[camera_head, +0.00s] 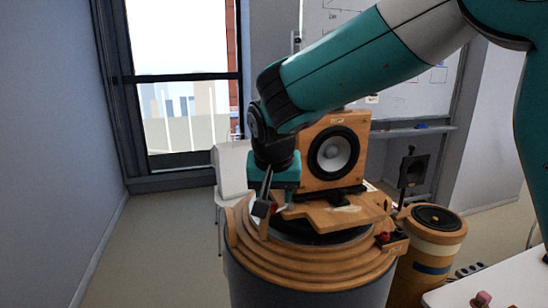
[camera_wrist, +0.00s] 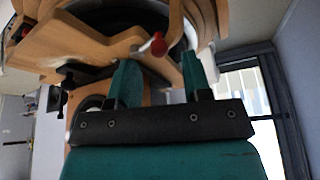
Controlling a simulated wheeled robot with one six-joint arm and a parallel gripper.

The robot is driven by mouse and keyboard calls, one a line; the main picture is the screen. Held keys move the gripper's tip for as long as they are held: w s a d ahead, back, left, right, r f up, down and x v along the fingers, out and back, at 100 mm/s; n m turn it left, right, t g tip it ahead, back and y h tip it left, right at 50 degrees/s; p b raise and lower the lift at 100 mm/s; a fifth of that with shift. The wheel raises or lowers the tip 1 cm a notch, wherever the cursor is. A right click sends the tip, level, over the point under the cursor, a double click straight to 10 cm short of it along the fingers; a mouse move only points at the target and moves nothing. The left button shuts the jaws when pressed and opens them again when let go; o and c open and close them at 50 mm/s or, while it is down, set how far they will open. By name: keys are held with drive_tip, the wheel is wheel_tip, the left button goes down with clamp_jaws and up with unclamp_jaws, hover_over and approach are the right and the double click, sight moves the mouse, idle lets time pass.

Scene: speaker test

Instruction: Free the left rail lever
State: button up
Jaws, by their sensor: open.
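The left rail lever has a red knob (camera_wrist: 158,44), which shows in the wrist view just beyond the fingertips, in the gap between them. In the head view a bit of red (camera_head: 275,208) shows beside the fingers. My gripper (camera_head: 266,198) is open and points down at the left side of the round wooden stand (camera_head: 305,273). In the wrist view both teal fingers of my gripper (camera_wrist: 159,62) are apart with nothing between their pads. Whether a finger touches the lever cannot be told. The wooden speaker (camera_head: 312,178) stands upright on a wooden plate (camera_head: 325,216) atop the stand.
Another red knob (camera_head: 384,237) sits at the stand's right edge. A wooden drum (camera_head: 440,245) with a black top stands close on the right. A white table (camera_head: 500,282) is at the lower right, a white chair (camera_head: 231,170) behind. Floor at left is clear.

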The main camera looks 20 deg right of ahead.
drive_tip(key=v, duration=1.4)
drive_tip(key=shift+r+b, duration=0.2)
drive_tip(key=shift+b, duration=0.1)
drive_tip(key=shift+s+d, duration=0.1)
drive_tip(key=s+f+n+g+y, duration=0.2)
drive_tip(key=s+f+n, duration=0.3)
drive_tip(key=s, duration=0.5)
drive_tip(key=s+d+f+n+g+y, duration=0.1)
drive_tip(key=s+f+n+g+y, duration=0.1)
drive_tip(key=s+f+n, duration=0.3)
drive_tip(key=s+f+y, duration=0.1)
drive_tip(key=s+f, duration=0.3)
drive_tip(key=s, duration=0.2)
drive_tip(key=shift+s+n+y, duration=0.3)
